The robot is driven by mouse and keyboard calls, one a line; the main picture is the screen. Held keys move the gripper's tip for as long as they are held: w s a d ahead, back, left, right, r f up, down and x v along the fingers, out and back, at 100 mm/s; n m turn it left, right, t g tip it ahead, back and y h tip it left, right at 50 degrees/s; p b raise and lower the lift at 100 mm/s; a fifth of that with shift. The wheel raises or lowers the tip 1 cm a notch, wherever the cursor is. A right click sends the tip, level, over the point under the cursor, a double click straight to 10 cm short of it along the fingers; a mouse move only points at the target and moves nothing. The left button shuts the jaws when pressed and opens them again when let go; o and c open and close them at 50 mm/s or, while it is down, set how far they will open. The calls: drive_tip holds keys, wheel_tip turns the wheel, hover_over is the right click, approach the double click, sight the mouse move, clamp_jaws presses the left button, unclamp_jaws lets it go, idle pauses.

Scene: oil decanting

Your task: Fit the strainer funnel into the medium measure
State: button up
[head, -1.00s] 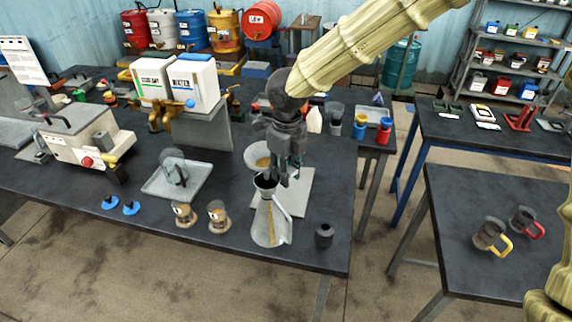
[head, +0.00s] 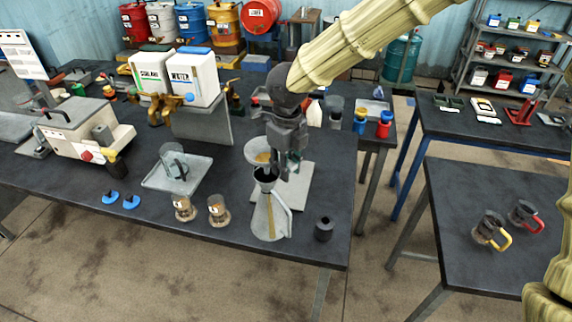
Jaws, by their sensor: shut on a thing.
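The strainer funnel (head: 256,153), a pale round bowl with an amber inside, is at my gripper (head: 287,170). The gripper points down and is shut on it; the contact at the rim is partly hidden by the fingers. A grey conical jug with a yellow strip and side handle, which looks like the medium measure (head: 266,212), stands upright at the table's front. Its dark mouth (head: 265,175) shows just below the funnel in the head view. I cannot tell whether the funnel's lower end touches or enters the mouth.
A pale flat board (head: 297,190) lies behind the measure. A dark cylinder (head: 324,229) stands to its right, two small jars (head: 217,210) to its left. A tray (head: 158,182) with a clear vessel is farther left. Two handled mugs (head: 490,232) stand on the right table.

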drive_tip(key=shift+f+b, duration=1.2)
drive_tip(key=shift+f, duration=1.75)
drive_tip(key=o, duration=1.1)
drive_tip(key=r, duration=1.2)
drive_tip(key=shift+s, duration=0.25)
drive_tip(key=shift+f, duration=0.1)
